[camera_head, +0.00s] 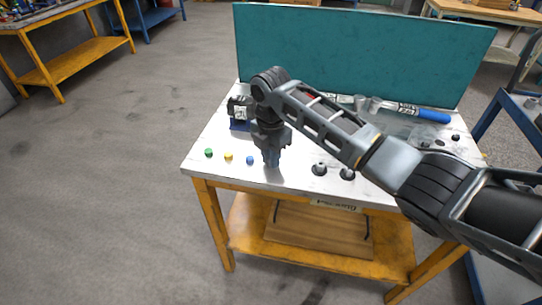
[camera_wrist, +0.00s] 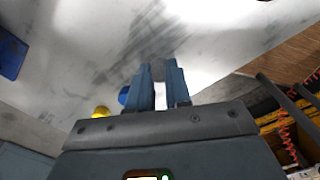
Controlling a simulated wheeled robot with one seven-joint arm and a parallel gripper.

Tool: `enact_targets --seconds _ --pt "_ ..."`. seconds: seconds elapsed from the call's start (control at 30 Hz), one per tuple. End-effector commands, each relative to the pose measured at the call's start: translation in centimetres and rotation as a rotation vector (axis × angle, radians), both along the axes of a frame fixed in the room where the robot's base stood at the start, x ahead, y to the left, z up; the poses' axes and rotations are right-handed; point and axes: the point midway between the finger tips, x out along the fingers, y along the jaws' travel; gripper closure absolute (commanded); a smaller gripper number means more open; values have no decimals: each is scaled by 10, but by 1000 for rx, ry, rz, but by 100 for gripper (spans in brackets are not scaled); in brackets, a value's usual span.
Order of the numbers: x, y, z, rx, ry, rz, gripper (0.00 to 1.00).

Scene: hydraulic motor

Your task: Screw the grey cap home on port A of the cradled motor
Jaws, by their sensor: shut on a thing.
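The dark motor (camera_head: 240,106) sits in a blue cradle (camera_head: 239,125) at the left of the white tabletop, partly hidden behind my arm. My gripper (camera_head: 271,160) points down at the front of the table, in front and to the right of the motor. In the wrist view the two blue-grey fingers (camera_wrist: 160,80) are shut on a small grey piece, which looks like the grey cap (camera_wrist: 160,71). The fingers hide most of it. The cap cannot be made out in the head view. Port A cannot be made out.
Green (camera_head: 208,152), yellow (camera_head: 228,156) and blue (camera_head: 250,160) caps lie left of my gripper. Two dark round parts (camera_head: 319,169) stand to its right. A teal panel (camera_head: 360,50) closes the back. Clear containers and a blue-handled tool (camera_head: 433,116) lie behind my arm.

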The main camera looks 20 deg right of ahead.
Motion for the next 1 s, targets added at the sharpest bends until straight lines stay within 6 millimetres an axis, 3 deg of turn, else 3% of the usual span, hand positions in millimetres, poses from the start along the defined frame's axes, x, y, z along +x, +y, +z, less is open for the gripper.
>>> enact_targets --seconds 1.0 --pt "0 0 54 0 0 1 100"
